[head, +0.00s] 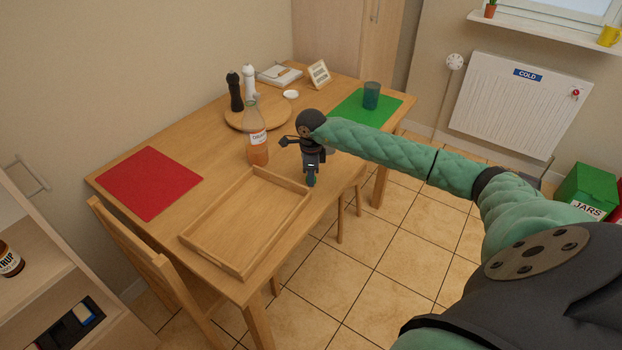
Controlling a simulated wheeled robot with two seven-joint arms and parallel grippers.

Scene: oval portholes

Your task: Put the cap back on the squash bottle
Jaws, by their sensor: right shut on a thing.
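The squash bottle (257,146) stands upright on the wooden table, with orange drink in it and a white label. Its neck is clear and I see no cap on it. My right gripper (311,180) points down to the right of the bottle, apart from it, near the tray's far right corner. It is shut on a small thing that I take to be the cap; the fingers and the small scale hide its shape. My left gripper is not in view.
An empty wooden tray (200,232) lies in front of the bottle. Behind it a round board (236,119) carries a dark mill (235,92) and a white mill (249,84). A red mat (150,182) lies left; a blue-green cup (371,95) stands on a green mat (350,107).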

